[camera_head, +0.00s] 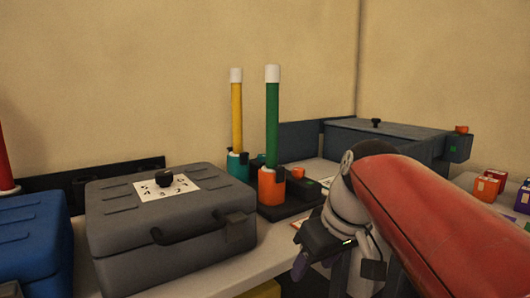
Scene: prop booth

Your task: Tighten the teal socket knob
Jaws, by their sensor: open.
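The teal socket (238,168) stands at the back of the table, left of centre, with an upright yellow rod (236,115) with a white cap in it. A small dark part shows at the socket's right side; I cannot tell whether it is the knob. The orange socket (271,187), which holds a green rod (272,122), stands in front and to the right, partly hiding the teal socket's base. My gripper (335,266) is open, low and right of both sockets, apart from them. Its fingertips are partly hidden, and I see nothing between them.
A grey case (170,235) with a dial on its lid stands at the front left, beside a blue case (32,245). A dark box (390,137) is at the back right. Small red and purple boxes (487,188) sit at the right. A wall closes the back.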

